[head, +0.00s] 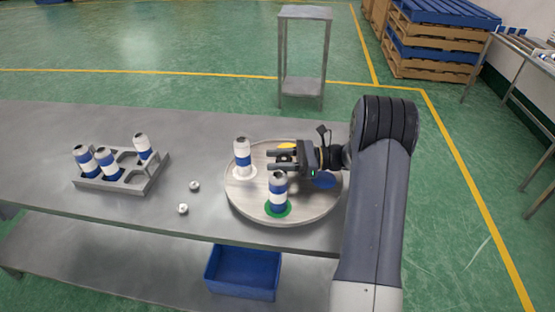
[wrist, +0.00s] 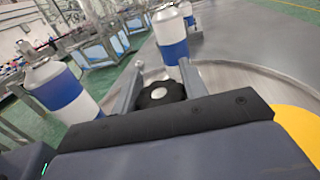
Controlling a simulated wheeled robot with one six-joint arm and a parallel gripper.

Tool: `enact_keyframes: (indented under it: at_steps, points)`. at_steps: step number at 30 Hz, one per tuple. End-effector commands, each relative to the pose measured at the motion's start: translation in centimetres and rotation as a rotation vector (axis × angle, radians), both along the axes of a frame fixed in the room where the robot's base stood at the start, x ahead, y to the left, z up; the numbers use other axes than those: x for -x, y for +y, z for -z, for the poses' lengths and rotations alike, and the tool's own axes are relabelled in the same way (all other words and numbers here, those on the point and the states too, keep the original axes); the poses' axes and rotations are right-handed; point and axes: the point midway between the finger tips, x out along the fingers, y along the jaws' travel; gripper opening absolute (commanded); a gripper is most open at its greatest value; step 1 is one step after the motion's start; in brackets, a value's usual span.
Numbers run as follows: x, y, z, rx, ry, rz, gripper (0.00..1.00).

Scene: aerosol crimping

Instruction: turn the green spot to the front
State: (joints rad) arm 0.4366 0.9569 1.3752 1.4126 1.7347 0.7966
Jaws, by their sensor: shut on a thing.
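The round turntable (head: 243,204) lies on the grey bench and carries coloured spots. The green spot (head: 287,211) is at the near edge, under a blue and white can (head: 278,194). A second can (head: 242,157) stands on the white spot (head: 236,177) at the left. The yellow spot (head: 287,146) is at the far side and the blue spot (head: 325,180) at the right; both are partly hidden by my gripper (head: 271,160). In the wrist view my gripper is shut on the black knob (wrist: 160,93) at the turntable's middle. Both cans are upright.
A grey rack (head: 118,184) with several cans stands on the bench at the left. Two small silvery caps (head: 194,185) lie between rack and turntable. A blue bin (head: 243,271) sits on the lower shelf. A small metal stand (head: 303,55) is behind the bench.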

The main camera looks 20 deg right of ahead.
Motion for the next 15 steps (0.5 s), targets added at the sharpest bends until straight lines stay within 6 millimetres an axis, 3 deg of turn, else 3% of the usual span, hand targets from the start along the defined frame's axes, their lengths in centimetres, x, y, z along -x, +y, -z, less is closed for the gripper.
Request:
enact_keyframes:
  at_steps: [9, 15]
  points:
    - [-0.01, 0.00, -0.04, 0.000, 0.000, 0.000, 0.63]
    - [-0.01, -0.02, -0.02, 0.000, 0.000, 0.001, 0.63]
